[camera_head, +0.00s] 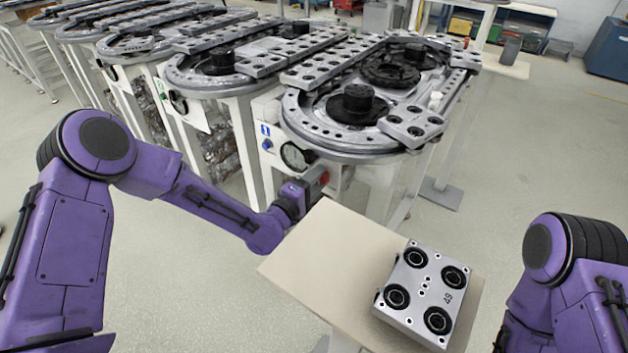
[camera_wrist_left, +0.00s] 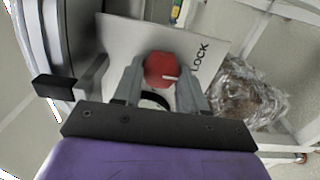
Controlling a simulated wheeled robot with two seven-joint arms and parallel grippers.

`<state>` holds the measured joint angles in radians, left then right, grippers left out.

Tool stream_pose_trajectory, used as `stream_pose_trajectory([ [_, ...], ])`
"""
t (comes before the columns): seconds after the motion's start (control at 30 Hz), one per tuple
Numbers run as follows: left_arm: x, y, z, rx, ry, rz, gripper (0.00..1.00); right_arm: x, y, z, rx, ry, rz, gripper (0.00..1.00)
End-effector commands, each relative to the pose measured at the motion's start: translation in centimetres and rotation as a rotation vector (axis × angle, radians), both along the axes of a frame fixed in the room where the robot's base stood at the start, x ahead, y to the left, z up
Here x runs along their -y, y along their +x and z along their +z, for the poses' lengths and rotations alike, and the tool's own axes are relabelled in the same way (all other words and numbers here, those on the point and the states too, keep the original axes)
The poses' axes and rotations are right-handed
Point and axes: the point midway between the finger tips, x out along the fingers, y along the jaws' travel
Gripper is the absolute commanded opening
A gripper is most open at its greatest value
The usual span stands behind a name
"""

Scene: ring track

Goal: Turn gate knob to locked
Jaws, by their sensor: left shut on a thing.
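The gate knob (camera_wrist_left: 161,71) is red with a pale pointer line, on a white plate (camera_wrist_left: 121,36) marked LOCK in the left wrist view. My left gripper (camera_wrist_left: 160,85) has its two grey fingers on either side of the knob and is shut on it. The pointer line lies toward the LOCK lettering side. In the head view my left gripper (camera_head: 304,186) reaches the front of the nearest ring track (camera_head: 342,152), with a bit of red showing at its tip. My right gripper is out of the picture; only my right arm shows at the lower right.
A small beige table (camera_head: 319,252) stands in front of the track, close to my left forearm, with a grey block with black rings (camera_head: 425,289) on it. More ring tracks stand at the back left. Floor is clear at right.

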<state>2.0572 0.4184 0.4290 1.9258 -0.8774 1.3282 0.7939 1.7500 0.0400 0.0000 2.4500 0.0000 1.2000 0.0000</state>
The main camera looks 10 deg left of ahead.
Motion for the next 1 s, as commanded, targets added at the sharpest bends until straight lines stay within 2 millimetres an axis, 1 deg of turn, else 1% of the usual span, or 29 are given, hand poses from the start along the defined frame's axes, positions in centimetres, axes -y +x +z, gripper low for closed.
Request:
stream_pose_trajectory([
  [0.07, 0.0, 0.0, 0.1, 0.001, -0.003, 0.001, 0.11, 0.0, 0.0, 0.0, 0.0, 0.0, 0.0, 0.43],
  [0.1, 0.0, 0.0, 0.1, 0.001, -0.003, 0.001, 0.51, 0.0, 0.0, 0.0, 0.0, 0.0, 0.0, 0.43],
  [0.13, 0.0, 0.0, 0.1, 0.001, -0.003, 0.001, 0.61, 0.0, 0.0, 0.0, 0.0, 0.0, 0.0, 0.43],
  [0.17, 0.0, 0.0, 0.1, 0.001, -0.003, 0.001, 0.67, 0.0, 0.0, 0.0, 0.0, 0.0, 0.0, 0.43],
  [0.43, 0.0, 0.0, 0.0, 0.001, 0.0, 0.0, 0.67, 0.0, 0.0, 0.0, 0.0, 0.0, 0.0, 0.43],
  [0.53, -0.3, -0.8, 0.0, -0.001, 0.0, 0.0, 0.67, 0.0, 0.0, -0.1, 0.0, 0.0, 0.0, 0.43],
  [0.67, -1.5, -3.4, 0.0, -0.001, -0.003, 0.003, 0.67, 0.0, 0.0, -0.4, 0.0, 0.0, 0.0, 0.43],
  [0.8, -2.8, -6.6, 0.0, -0.001, -0.004, 0.003, 0.67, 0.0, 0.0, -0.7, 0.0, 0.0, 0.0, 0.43],
  [0.9, -3.5, -8.3, 0.1, 0.001, -0.004, 0.002, 0.67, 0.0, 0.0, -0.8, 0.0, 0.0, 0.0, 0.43],
  [1.0, -3.9, -9.4, 0.1, 0.002, -0.004, 0.001, 0.67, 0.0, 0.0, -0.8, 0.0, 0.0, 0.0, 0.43],
])
